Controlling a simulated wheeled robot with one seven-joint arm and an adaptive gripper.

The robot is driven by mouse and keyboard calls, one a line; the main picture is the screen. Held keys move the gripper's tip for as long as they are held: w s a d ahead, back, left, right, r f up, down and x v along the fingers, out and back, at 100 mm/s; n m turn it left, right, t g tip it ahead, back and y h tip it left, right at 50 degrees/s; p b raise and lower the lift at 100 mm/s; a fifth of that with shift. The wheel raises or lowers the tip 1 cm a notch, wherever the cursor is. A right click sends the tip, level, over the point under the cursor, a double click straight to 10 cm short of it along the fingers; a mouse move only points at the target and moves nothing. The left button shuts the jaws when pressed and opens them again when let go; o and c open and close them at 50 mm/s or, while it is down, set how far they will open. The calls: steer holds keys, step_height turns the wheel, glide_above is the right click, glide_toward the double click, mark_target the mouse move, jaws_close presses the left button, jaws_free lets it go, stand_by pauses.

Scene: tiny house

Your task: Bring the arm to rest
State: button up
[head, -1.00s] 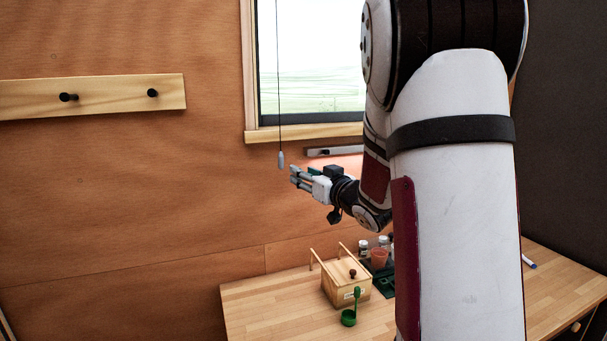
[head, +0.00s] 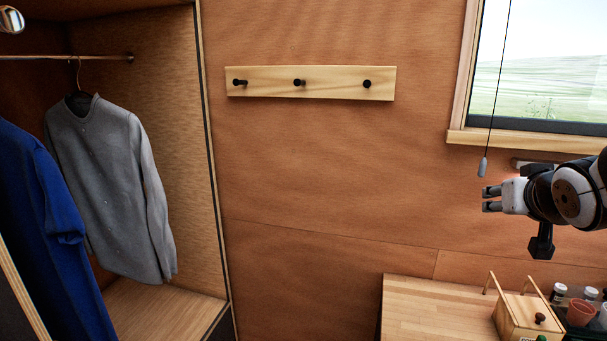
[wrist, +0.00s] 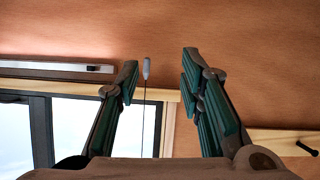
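My gripper (head: 490,199) is at the right of the head view, in the air above the wooden table, pointing left. In the wrist view my gripper (wrist: 160,85) has its two fingers well apart with nothing between them that it holds. The grey pull of a hanging cord (head: 482,167) is near the fingertips in the head view. The cord pull (wrist: 146,69) also shows between the fingers in the wrist view, farther off. Most of my arm is outside the head view.
A wooden box with handles (head: 518,316) stands on the table (head: 420,300), near a red-brown pot (head: 581,312) and small jars. A peg rail (head: 320,83) is on the wall beside the window (head: 555,60). An open wardrobe (head: 170,310) holds a grey shirt (head: 110,180) and blue clothing (head: 40,240).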

steer(key=s+a+f+n+g+y, duration=0.1)
steer(key=s+a+g, duration=0.1)
steer(key=s+a, duration=0.3)
steer(key=s+a+f+n+g+y+p, duration=0.1)
steer(key=s+a, duration=0.5)
steer(key=s, duration=0.6)
steer(key=s+a+f+g+y+p, duration=0.1)
steer(key=s+a+g, duration=0.3)
steer(key=s, duration=0.5)
steer(key=shift+s+a+f+n+g+y, duration=0.2)
steer(key=shift+a+f+n+g+y, duration=0.2)
steer(key=shift+a+f, duration=0.55)
steer(key=shift+r, duration=0.2)
